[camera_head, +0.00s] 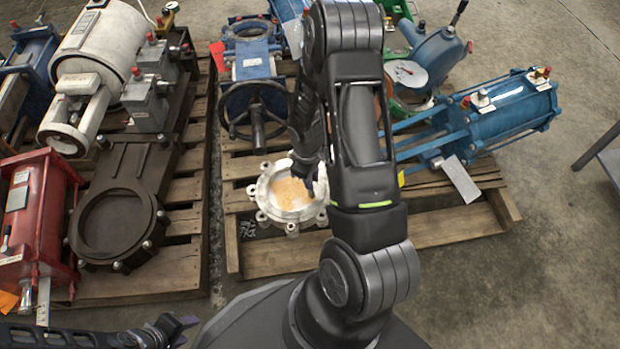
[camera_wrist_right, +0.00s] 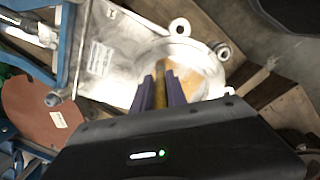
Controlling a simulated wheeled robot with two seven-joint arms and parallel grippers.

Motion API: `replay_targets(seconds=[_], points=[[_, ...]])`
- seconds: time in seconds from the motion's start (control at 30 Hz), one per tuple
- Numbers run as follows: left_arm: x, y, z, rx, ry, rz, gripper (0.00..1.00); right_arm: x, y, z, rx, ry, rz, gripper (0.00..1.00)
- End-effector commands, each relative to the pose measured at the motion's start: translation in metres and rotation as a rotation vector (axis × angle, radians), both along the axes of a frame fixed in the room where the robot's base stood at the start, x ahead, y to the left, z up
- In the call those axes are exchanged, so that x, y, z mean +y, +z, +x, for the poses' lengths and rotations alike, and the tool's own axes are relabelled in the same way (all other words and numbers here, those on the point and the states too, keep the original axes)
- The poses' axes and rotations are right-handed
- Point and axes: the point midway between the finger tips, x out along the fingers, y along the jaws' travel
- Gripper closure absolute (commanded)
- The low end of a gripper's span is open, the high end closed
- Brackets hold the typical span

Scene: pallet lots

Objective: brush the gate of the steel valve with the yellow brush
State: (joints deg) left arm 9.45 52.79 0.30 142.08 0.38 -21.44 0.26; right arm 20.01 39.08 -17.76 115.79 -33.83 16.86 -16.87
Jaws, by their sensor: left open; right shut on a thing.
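The steel valve (camera_head: 264,206) lies flat on the right pallet in the head view, its round gate (camera_head: 292,192) stained orange-brown. The valve body (camera_wrist_right: 112,55) and the stained gate (camera_wrist_right: 206,72) also fill much of the right wrist view. My right gripper (camera_wrist_right: 160,90) is shut on the yellow brush (camera_wrist_right: 161,86), which points at the gate. I cannot tell whether the brush touches it. In the head view my right arm hides the brush and part of the valve. My left gripper (camera_head: 176,328) is open and empty at the bottom left.
A blue valve with a black handwheel (camera_head: 256,110) stands behind the steel valve. A blue cylinder actuator (camera_head: 510,103) lies to the right. The left pallet (camera_head: 185,262) holds a dark round valve (camera_head: 108,225) and a red actuator (camera_head: 38,215). The pallet's front boards are mostly clear.

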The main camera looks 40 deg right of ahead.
Motion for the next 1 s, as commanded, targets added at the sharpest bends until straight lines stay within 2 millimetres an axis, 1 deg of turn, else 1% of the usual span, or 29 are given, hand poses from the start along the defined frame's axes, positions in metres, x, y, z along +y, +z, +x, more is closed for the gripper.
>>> replay_targets(seconds=[0.3, 0.4, 0.7, 1.0], points=[[0.0, -0.002, 0.0, 0.0, 0.0, 0.0, 0.59, 0.017, -0.001, 0.003, 0.002, 0.002, 0.0, 1.0], [0.0, -0.002, 0.0, 0.0, 0.0, 0.0, 0.59, 0.02, 0.0, 0.004, 0.001, 0.0, 0.001, 1.0], [0.0, -0.002, 0.0, 0.0, 0.0, 0.0, 0.59, 0.018, 0.0, 0.004, 0.001, -0.001, 0.001, 1.0], [0.0, 0.0, 0.0, 0.0, 0.0, 0.0, 0.59, 0.001, 0.0, 0.0, 0.001, -0.001, 0.001, 1.0]])
